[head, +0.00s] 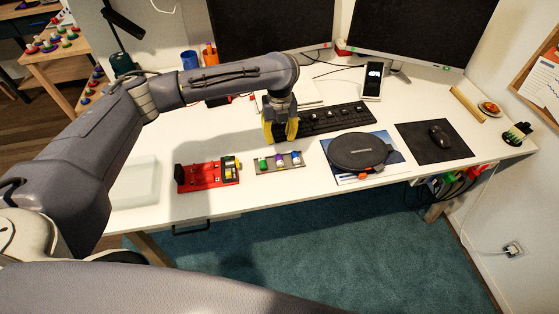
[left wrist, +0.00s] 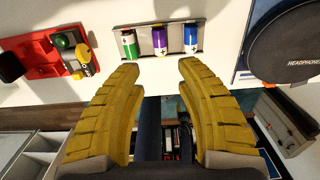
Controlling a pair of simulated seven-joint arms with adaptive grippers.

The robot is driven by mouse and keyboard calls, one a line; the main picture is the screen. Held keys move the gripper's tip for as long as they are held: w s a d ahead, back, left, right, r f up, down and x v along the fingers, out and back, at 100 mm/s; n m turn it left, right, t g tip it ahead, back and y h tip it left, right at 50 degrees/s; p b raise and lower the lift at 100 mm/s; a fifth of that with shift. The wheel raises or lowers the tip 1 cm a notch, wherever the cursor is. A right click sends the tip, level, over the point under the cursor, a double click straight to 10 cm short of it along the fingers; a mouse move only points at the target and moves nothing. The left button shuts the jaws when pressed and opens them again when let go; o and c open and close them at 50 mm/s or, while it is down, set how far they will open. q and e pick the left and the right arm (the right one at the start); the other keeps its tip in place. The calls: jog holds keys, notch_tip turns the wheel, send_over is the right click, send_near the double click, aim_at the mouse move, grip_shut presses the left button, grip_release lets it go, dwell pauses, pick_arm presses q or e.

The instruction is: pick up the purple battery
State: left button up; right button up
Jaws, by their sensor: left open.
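The purple battery (head: 279,161) stands in the middle of a small grey tray (head: 267,171), between a green battery (head: 262,164) and a blue one (head: 296,159). In the left wrist view the purple battery (left wrist: 160,41) shows past the fingertips, roughly centred between them, with the green battery (left wrist: 129,43) to its left and the blue battery (left wrist: 191,38) to its right. My left gripper (head: 280,138) has yellow ribbed fingers and is above the desk, just behind the tray in the head view. Its fingers (left wrist: 158,65) are spread apart with nothing between them. My right gripper is not in view.
A red battery holder (head: 205,177) lies left of the tray. A black headphone case (head: 358,151) lies to its right, and a keyboard (head: 335,118) lies behind. The white desk (head: 250,195) is bare in front of the tray.

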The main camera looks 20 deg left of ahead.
pick_arm(q)
jog(key=shift+r, duration=0.4)
jog(key=shift+c, duration=0.4)
notch_tip(320, 180, up, 4)
jog(key=w+a, duration=0.1)
jog(key=w, duration=0.1)
send_over(280, 160)
notch_tip(280, 160, down, 11)
jog(key=shift+a+f, duration=0.1)
jog(key=shift+f, duration=3.3)
jog(key=shift+c, duration=0.4)
grip_shut()
